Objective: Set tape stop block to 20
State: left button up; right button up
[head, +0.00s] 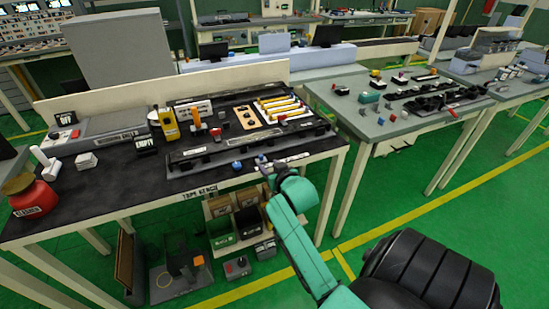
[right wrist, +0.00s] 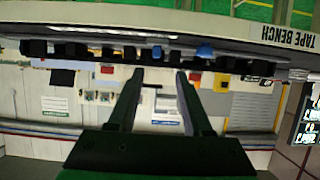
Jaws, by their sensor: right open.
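The tape bench (head: 110,190) is a dark-topped table with a long grey rail (head: 215,152) near its front edge. Small blue pieces show by the rail, one (head: 237,165) left of my right gripper (head: 266,168) and one beside it. I cannot tell for sure which is the stop block. In the right wrist view, upside down, a blue knob (right wrist: 204,51) sits among several black blocks along the bench edge. My right gripper (right wrist: 157,72) is open and empty there, its fingers apart, with the blue knob right of them. The scale numbers are too small to read. My left gripper is out of view.
A red jar (head: 32,197) and a white handle piece stand at the bench's left. A yellow device (head: 169,124) and several yellow rods (head: 282,108) stand behind the rail. Bins (head: 222,232) sit under the bench. Another table (head: 375,115) stands to the right.

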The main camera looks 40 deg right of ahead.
jog(key=v, duration=0.5)
jog(key=s+a+f+n+g+y, duration=0.1)
jog(key=s+a+f+g, duration=0.15)
jog(key=f, duration=0.75)
jog(key=s+a+f+n+g+y, duration=0.1)
jog(key=a+f, duration=0.2)
jog(key=f, duration=0.7)
jog(key=s+a+f+n+g+y, duration=0.1)
jog(key=s+a+f+y, duration=0.15)
jog(key=f, duration=0.65)
jog(key=s+a+f+n+g, duration=0.2)
jog(key=s+a+f+g, duration=0.1)
jog(key=s+f, duration=0.75)
jog(key=s+f+g, duration=0.2)
jog(key=s+f, duration=0.2)
jog(key=s, duration=0.4)
jog(key=s+f+n+g, duration=0.1)
jog(key=s+f+g, duration=0.1)
jog(key=s+f, duration=0.3)
jog(key=s, duration=0.4)
jog(key=shift+s+d+f, duration=0.2)
jog(key=shift+s+f, duration=0.15)
